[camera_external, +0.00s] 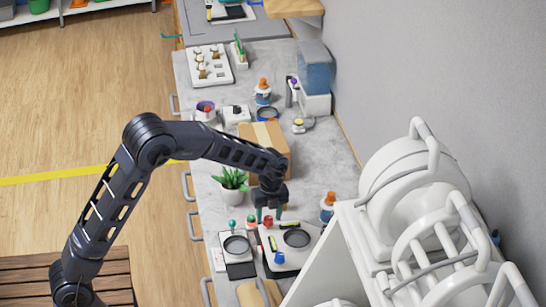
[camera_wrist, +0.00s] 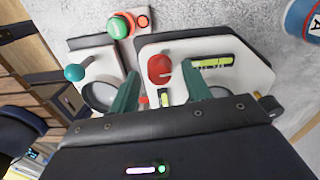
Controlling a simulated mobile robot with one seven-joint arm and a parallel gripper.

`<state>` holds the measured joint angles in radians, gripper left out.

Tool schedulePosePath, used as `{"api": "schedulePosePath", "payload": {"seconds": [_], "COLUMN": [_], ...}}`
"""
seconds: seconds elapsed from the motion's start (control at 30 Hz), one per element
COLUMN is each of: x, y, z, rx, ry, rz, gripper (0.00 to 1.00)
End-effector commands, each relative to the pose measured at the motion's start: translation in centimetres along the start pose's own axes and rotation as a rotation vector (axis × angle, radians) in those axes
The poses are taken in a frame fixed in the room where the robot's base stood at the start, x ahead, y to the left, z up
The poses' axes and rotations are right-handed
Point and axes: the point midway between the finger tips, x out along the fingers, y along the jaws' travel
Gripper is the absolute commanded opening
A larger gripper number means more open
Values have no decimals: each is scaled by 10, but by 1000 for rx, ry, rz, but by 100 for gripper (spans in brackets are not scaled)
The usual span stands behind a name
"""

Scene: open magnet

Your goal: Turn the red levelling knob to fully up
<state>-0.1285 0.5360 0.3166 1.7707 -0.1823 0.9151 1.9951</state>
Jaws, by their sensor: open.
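The red levelling knob (camera_wrist: 160,68) stands on a white levelling plate (camera_wrist: 150,48) in the wrist view. Its grip looks like a rounded red bar. In the external view the red knob (camera_external: 268,221) shows just below my gripper (camera_external: 268,212), on the white instrument (camera_external: 310,252) with a dark round disc. My gripper (camera_wrist: 160,70) is open, with its teal fingers on either side of the knob in the wrist picture. I cannot tell whether they touch it. Yellow-green bubble levels (camera_wrist: 212,62) lie beside the knob. A blue knob (camera_external: 279,258) is at the instrument's near corner.
A smaller instrument with a teal ball knob (camera_wrist: 75,72) stands to the left. A green-and-red button (camera_wrist: 122,25) is behind it. A potted plant (camera_external: 232,182), a cardboard box (camera_external: 272,150) and a glue bottle (camera_external: 327,207) stand nearby.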

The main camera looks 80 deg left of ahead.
Motion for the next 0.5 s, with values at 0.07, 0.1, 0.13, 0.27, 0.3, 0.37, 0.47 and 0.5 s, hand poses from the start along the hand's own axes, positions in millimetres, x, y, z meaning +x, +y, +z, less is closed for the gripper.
{"api": "schedulePosePath", "payload": {"seconds": [0.07,0.1,0.13,0.27,0.3,0.37,0.47,0.5], "x": [4,5,6,7,7,6,6,6], "y": [0,0,0,0,0,0,0,0], "z": [0,0,0,0,0,0,0,0], "rx": [0,0,0,0,0,0,0,0], "ry": [0,0,0,0,0,0,0,0], "rz": [0,-1,-1,-1,-1,-1,-1,-1], "gripper": [48,48,48,48,48,48,36,29]}}
